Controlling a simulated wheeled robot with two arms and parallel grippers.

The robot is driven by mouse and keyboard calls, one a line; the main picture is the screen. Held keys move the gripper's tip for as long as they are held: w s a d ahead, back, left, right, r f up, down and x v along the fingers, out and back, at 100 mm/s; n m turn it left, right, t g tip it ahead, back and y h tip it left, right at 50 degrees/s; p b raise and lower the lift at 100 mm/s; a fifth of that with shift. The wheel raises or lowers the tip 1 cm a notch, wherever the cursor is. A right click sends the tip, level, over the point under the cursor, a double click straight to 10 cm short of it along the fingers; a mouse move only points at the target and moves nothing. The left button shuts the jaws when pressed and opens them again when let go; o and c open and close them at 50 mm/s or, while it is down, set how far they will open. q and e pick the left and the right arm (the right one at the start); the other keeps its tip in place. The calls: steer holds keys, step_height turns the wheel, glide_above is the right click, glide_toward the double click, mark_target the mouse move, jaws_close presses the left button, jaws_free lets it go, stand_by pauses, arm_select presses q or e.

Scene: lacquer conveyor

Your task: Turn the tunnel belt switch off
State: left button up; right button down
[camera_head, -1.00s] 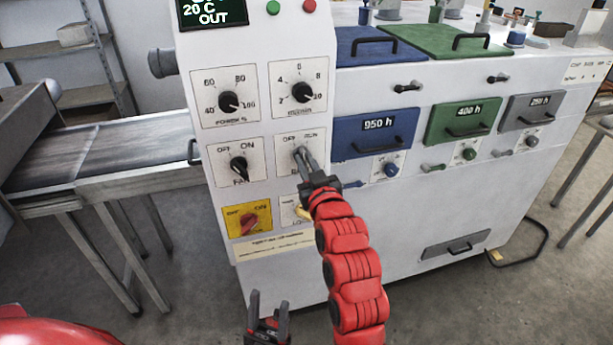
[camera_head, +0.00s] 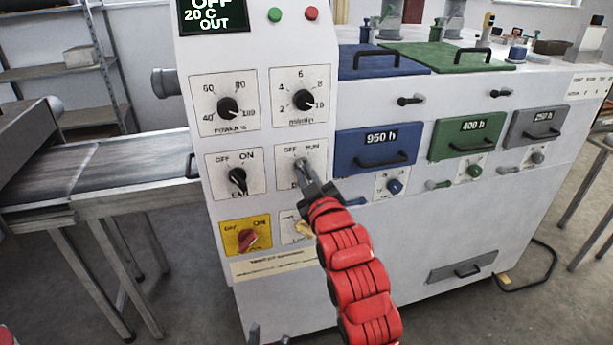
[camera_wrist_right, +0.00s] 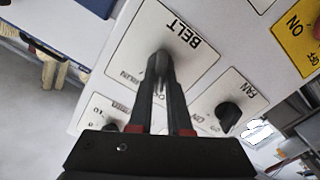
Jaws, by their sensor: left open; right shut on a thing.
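The belt switch sits on a white plate (camera_head: 286,152) marked OFF and RUN on the machine's control panel. My right gripper (camera_head: 303,170) is at that plate and shut on the switch knob, mostly hiding it in the head view. In the right wrist view the plate reads BELT (camera_wrist_right: 190,45), and the fingers (camera_wrist_right: 160,68) close on the knob from both sides. I cannot clearly tell which mark the knob points to. My left gripper (camera_head: 268,336) is open, low at the bottom edge of the head view, away from the panel; only its fingertips show.
The fan switch (camera_head: 238,180) is left of the belt plate, and a red knob on a yellow plate (camera_head: 247,239) is below that. Two dials (camera_head: 228,107) are above. A display (camera_head: 212,15) shows OFF, 20 C, OUT. Drawers (camera_head: 378,146) are at the right.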

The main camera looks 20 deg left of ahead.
steer(key=c, duration=0.9)
jaws_free()
steer(key=shift+o, duration=0.2)
steer(key=shift+s, duration=0.1)
steer(key=shift+s+d, duration=0.2)
steer(key=shift+d, duration=0.05)
steer(key=p+v, duration=1.5)
steer(key=v, duration=0.1)
steer(key=shift+s+d+p, duration=0.15)
steer(key=shift+s+p, duration=0.1)
steer(key=shift+p, duration=0.1)
